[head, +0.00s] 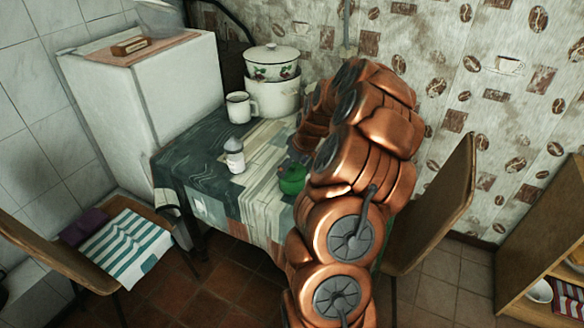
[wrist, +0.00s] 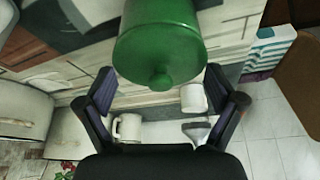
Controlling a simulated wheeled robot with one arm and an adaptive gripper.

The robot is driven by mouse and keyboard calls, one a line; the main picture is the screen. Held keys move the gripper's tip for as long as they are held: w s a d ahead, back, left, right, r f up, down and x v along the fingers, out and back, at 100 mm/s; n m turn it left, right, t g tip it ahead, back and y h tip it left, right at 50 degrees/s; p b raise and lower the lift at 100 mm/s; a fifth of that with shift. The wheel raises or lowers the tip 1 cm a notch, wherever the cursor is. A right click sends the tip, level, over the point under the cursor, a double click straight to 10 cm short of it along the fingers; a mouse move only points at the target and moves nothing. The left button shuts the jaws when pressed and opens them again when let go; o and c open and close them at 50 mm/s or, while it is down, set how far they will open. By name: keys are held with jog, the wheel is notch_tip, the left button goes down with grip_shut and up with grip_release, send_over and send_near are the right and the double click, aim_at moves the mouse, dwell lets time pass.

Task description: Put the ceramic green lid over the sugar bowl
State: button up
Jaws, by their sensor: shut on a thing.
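The green lid (wrist: 160,58), with its round knob, shows large at the top of the wrist view, which is upside down. A green wall (wrist: 160,22) continues from it to the picture's top edge; I cannot tell whether this is the sugar bowl or a deep lid. My gripper (wrist: 160,75) has one finger on each side of the green lid and is shut on it. In the head view the green piece (head: 292,178) is low over the table beside my arm, which hides part of it. No separate sugar bowl can be made out.
The table (head: 190,165) has a patterned cloth. A white shaker with a grey cap (head: 234,155) stands left of the green piece, with a white mug (head: 240,107) behind it. White pots (head: 272,85) stand at the back. A fridge (head: 160,85) and chairs flank the table.

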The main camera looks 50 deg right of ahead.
dwell(0.4)
jog(key=o, duration=0.8)
jog(key=shift+r, duration=0.1)
jog(key=shift+r+b, duration=0.35)
jog(key=shift+r, duration=3.05)
jog(key=shift+a, duration=0.1)
